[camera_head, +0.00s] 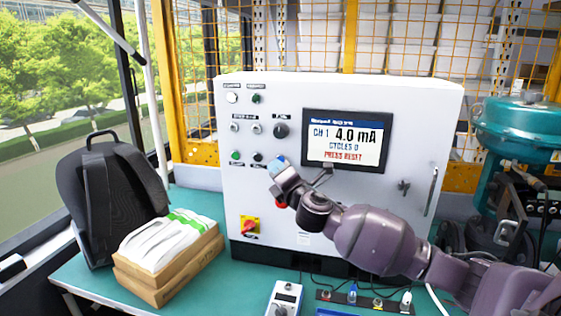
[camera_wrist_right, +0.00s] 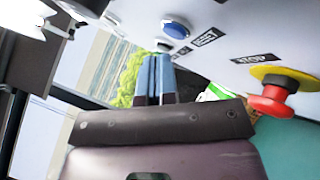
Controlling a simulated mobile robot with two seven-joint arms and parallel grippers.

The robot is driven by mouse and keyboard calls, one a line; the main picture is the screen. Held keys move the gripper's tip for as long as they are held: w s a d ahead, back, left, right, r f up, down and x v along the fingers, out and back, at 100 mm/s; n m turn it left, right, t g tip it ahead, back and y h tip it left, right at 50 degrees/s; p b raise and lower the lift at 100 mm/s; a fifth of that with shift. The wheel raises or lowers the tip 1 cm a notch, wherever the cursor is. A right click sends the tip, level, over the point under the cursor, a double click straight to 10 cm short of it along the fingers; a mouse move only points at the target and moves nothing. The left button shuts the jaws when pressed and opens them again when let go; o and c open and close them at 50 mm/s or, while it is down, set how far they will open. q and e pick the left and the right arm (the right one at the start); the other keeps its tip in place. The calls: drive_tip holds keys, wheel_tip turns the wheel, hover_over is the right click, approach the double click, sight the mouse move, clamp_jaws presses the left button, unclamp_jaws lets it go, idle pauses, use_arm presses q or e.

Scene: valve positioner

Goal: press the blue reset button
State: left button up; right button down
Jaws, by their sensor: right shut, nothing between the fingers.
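The blue reset button (camera_wrist_right: 176,28) shows in the right wrist view on the white cabinet panel, beside a RESET label. In the wrist view the fingers appear beside the button, with a small gap in the picture. My left gripper is not in view.
A red stop button (camera_wrist_right: 272,97) on a yellow base is near the gripper. A green button (camera_head: 236,155), black knob (camera_head: 281,131) and red-yellow switch (camera_head: 249,226) are also on the panel. A backpack (camera_head: 105,195) and boxes (camera_head: 165,262) stand left; a teal actuator (camera_head: 515,125) stands right.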

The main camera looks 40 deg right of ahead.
drive_tip(key=shift+w+d, duration=0.1)
drive_tip(key=shift+w+d, duration=0.2)
drive_tip(key=shift+d, duration=0.1)
idle(0.5)
drive_tip(key=shift+w+d, duration=0.2)
idle(0.5)
idle(0.3)
drive_tip(key=shift+s+a+p, duration=0.4)
drive_tip(key=shift+s+a, duration=0.1)
drive_tip(key=shift+a, duration=0.1)
drive_tip(key=shift+a, duration=0.1)
